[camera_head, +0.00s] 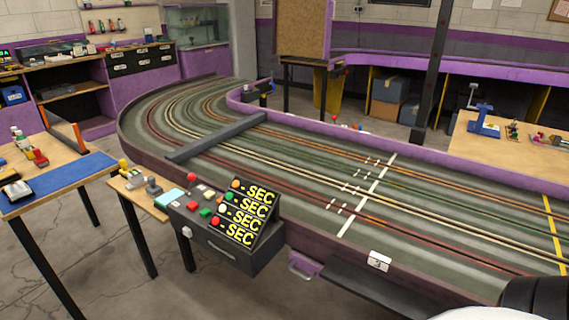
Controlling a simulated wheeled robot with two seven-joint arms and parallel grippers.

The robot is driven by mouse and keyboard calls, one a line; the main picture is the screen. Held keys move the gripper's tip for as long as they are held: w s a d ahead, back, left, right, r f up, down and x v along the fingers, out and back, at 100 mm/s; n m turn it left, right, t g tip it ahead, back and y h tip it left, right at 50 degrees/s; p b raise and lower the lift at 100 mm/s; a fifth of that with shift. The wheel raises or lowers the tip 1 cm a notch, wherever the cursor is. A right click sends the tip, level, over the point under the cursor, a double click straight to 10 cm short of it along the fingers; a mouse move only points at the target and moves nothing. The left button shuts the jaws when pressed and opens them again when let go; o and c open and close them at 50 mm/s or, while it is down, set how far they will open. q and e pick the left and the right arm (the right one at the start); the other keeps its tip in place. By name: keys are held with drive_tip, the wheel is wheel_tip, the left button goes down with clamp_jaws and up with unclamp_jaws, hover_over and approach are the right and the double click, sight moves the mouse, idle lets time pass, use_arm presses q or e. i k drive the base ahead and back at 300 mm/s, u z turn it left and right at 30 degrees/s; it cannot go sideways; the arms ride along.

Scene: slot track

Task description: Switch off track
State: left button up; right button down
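The slot track (330,190) curves from the back left and runs to the right edge, with colored lanes and a white line across it. A dark control box (215,249) stands at its near edge. Its sloped display (247,213) shows several yellow "SEC" rows with round colored lights beside them. On top of the box are a red round button (191,177), a green button (205,212) and a red button (215,219). A pale knob (187,232) is on its front. I cannot tell which control is the power switch. Neither of my grippers is in view.
A small wooden table (137,196) stands left of the box, and a blue-topped table (55,185) is farther left. A dark bar (217,136) spans the track. A dark ledge (385,288) juts from the track's near side. Bare floor (230,295) lies in front of the box.

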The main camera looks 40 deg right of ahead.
sight(191, 177)
drive_tip(key=z, duration=0.8)
